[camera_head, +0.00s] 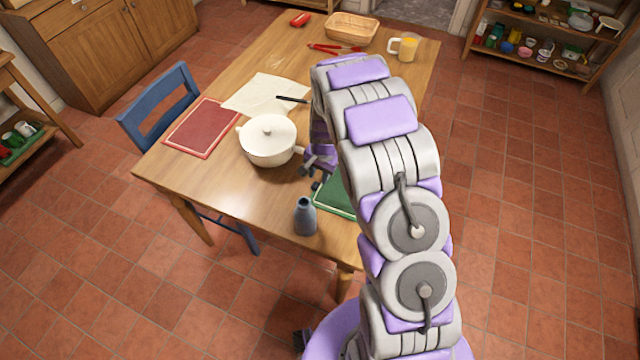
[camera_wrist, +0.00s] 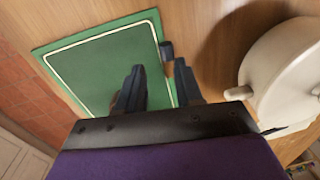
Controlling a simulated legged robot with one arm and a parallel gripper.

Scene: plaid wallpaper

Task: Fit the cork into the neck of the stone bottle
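The stone bottle (camera_head: 305,218) is blue-grey and stands upright near the table's front edge, left of the green mat. Its mouth looks dark and open. A small dark block (camera_wrist: 166,50) lies at the mat's edge in the wrist view. It may be the cork, but its shadowed colour leaves this unsure. My gripper (camera_head: 314,178) is low over the table, behind the bottle and right of the pot, partly hidden by my arm. In the wrist view my gripper (camera_wrist: 158,72) has its fingers apart with nothing held between them. The block lies just beyond the gap between the fingertips.
A white lidded pot (camera_head: 267,143) stands close beside my gripper. The green mat (camera_head: 334,197) is partly behind my arm. A blue chair (camera_head: 160,105) stands left.

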